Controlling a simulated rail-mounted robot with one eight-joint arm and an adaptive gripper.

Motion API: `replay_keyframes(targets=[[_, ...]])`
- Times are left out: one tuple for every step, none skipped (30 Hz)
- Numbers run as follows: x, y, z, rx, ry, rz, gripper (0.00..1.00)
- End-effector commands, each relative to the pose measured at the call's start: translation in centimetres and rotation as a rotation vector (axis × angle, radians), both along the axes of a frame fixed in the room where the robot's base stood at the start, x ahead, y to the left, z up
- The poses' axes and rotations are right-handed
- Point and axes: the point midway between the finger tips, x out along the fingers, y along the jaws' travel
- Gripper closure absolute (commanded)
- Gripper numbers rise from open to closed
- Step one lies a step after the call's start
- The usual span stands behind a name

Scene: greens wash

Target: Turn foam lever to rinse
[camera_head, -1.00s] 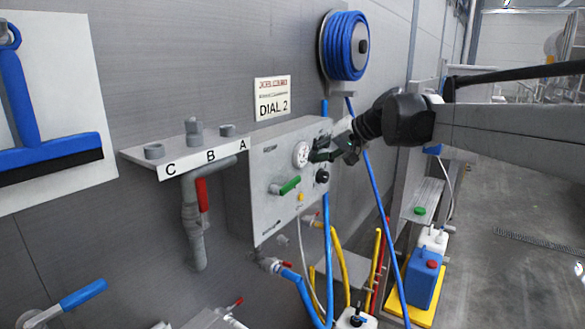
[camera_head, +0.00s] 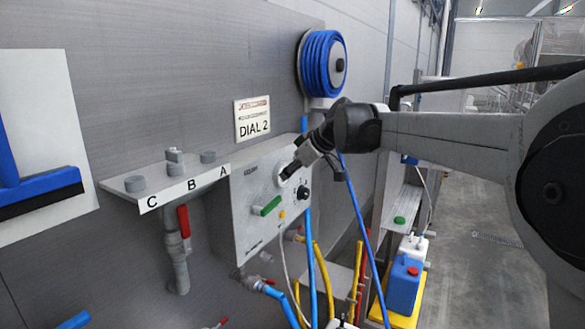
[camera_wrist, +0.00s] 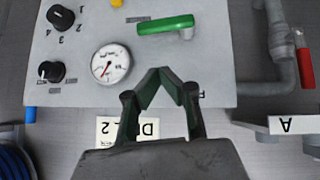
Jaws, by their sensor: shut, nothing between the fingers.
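The foam lever has a green handle (camera_head: 266,206) on the front of a grey metal control box (camera_head: 240,190). In the wrist view the green handle (camera_wrist: 166,25) lies nearly level, with its metal pivot at the right end. My gripper (camera_head: 284,176) is in front of the box's upper part, over the gauge in the head view. In the wrist view my gripper (camera_wrist: 160,75) has its fingers shut and empty, pointing toward the lever but apart from it in the picture. Whether it touches the panel cannot be told.
A shelf marked C, B, A (camera_head: 165,185) is left of the box. A blue hose reel (camera_head: 324,63) hangs above.

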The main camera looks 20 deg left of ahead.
Motion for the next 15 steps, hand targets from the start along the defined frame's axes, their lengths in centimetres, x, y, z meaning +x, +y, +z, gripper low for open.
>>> replay_keyframes(targets=[[0.3, 0.7, -0.5, 0.000, 0.000, 0.001, 1.00], [0.4, 1.1, -0.9, 0.000, 0.001, 0.001, 1.00], [0.6, 1.6, -1.5, 0.001, 0.001, 0.000, 1.00], [0.7, 2.0, -1.8, 0.001, 0.001, 0.000, 1.00], [0.9, 2.4, -2.2, 0.001, 0.000, 0.001, 1.00], [1.1, 2.9, -2.8, 0.001, 0.000, 0.001, 1.00], [1.3, 3.2, -3.1, 0.001, 0.000, 0.001, 1.00], [1.4, 3.5, -3.5, 0.001, 0.000, -0.001, 1.00], [1.5, 3.7, -4.0, 0.001, 0.001, -0.001, 1.00], [1.6, 3.5, -4.5, 0.001, 0.000, -0.002, 1.00], [1.6, 3.5, -4.9, 0.002, 0.001, -0.003, 1.00], [1.7, 3.5, -5.5, 0.001, 0.000, -0.002, 1.00], [1.7, 3.4, -5.8, 0.001, 0.000, -0.002, 1.00], [1.7, 3.4, -6.1, 0.001, 0.000, -0.002, 1.00], [1.8, 3.4, -6.5, 0.001, 0.001, -0.001, 1.00]])
